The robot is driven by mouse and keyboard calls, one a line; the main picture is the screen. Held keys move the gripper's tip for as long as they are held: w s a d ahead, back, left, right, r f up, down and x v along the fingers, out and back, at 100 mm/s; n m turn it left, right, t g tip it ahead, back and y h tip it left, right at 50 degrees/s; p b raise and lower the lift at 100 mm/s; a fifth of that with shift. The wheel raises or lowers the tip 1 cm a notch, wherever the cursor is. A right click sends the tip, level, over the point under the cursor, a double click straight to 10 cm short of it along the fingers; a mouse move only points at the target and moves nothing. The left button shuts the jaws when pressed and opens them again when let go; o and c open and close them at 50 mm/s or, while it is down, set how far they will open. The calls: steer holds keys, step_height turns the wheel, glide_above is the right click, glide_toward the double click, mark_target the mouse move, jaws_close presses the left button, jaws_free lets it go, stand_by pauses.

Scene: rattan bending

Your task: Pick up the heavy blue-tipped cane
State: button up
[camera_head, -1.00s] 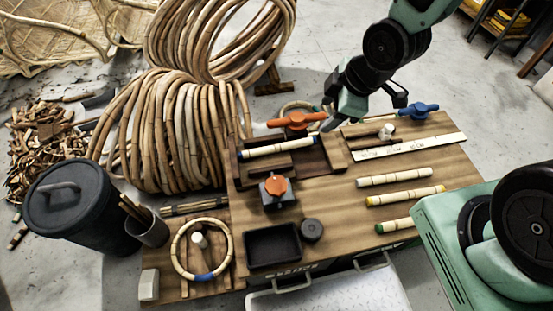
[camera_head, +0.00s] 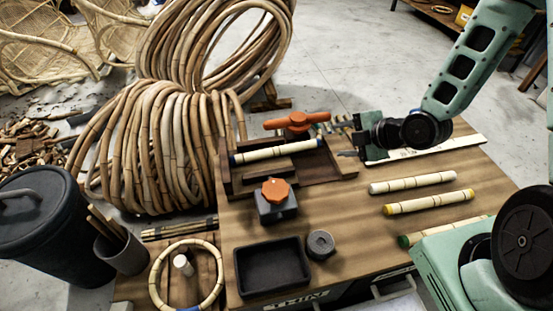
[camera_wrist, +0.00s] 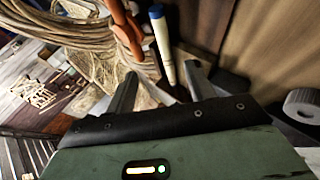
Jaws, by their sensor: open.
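The blue-tipped cane (camera_head: 275,152) is pale, with dark blue ends, and lies across the dark wooden jig at the back left of the workbench. In the wrist view the cane (camera_wrist: 163,48) shows its blue end and pale body just beyond the fingertips, in line with the gap between them. My gripper (camera_head: 347,153) is at the jig's right side, its fingers pointing left towards the cane and apart from it. In the wrist view the two fingers of my gripper (camera_wrist: 160,74) are spread with nothing held. The cane's far end is plain to see only in the head view.
An orange clamp handle (camera_head: 298,122) stands just behind the cane. An orange-knobbed block (camera_head: 276,202), a black tray (camera_head: 272,265) and a dark round weight (camera_head: 320,245) are in front. Plain (camera_head: 412,183), yellow-tipped (camera_head: 428,202) and green-tipped (camera_head: 440,231) canes lie at the right.

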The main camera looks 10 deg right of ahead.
steer(key=shift+w+a+f+b, duration=0.15)
steer(key=shift+f+b, duration=0.3)
steer(key=shift+b, duration=0.9)
steer(key=shift+w+a+f+b, duration=0.1)
steer(key=shift+f+b, duration=0.3)
steer(key=shift+b, duration=0.95)
steer(key=b, duration=0.6)
glide_toward(301, 147)
steer(key=x, duration=0.4)
steer(key=shift+w+d+f, duration=0.1)
steer(key=shift+w+f, duration=0.05)
steer(key=shift+w, duration=0.1)
steer(key=b+x, duration=0.3)
steer(key=x, duration=0.1)
steer(key=shift+s+f, duration=0.1)
steer(key=shift+w+a+f, duration=0.25)
steer(key=shift+w+a, duration=0.1)
steer(key=shift+a, duration=0.1)
jaws_close()
steer(key=shift+r, duration=0.1)
